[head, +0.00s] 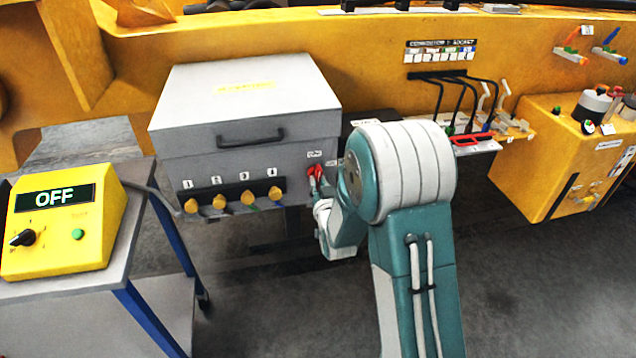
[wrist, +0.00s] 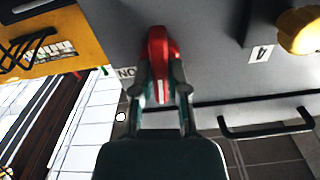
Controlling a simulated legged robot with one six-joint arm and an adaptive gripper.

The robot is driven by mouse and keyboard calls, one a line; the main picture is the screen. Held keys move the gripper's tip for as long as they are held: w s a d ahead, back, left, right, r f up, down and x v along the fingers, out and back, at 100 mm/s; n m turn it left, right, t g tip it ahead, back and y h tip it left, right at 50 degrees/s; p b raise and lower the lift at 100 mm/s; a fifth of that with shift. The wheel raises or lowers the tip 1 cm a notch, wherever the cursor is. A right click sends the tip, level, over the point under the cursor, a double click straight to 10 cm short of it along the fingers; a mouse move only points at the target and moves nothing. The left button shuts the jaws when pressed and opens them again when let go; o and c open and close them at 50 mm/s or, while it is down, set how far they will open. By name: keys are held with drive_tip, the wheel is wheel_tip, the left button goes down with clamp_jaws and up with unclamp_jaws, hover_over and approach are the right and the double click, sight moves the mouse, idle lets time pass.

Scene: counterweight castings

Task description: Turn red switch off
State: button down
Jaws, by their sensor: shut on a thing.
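The red switch (head: 316,172) is on the front right of a grey box (head: 240,92) with a handled lid. In the wrist view the red switch (wrist: 160,48) stands out from the grey panel, with a label reading "NO" as seen there, beside it. My gripper (wrist: 160,92) is shut on the red switch, one finger on each side of its lower part. In the head view my gripper (head: 318,185) is at the switch, partly hidden by my arm. The switch's exact position is hard to tell.
Several yellow knobs (head: 220,200) line the box front, left of the switch. A yellow control unit (head: 65,225) reading "OFF" sits on a cart at the left. A yellow cabinet (head: 570,150) and black cables (head: 462,100) are at the right. Dark floor lies open in front.

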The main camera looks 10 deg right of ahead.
drive_tip(key=shift+s+f+n, duration=0.1)
drive_tip(key=shift+f+n, duration=0.1)
drive_tip(key=shift+n, duration=0.4)
drive_tip(key=c, duration=0.7)
unclamp_jaws()
drive_tip(key=shift+c, duration=0.2)
drive_tip(key=shift+o, duration=0.5)
drive_tip(key=shift+r, duration=0.1)
drive_tip(key=s, duration=1.1)
drive_tip(key=shift+s, duration=0.4)
drive_tip(key=shift+a, duration=0.1)
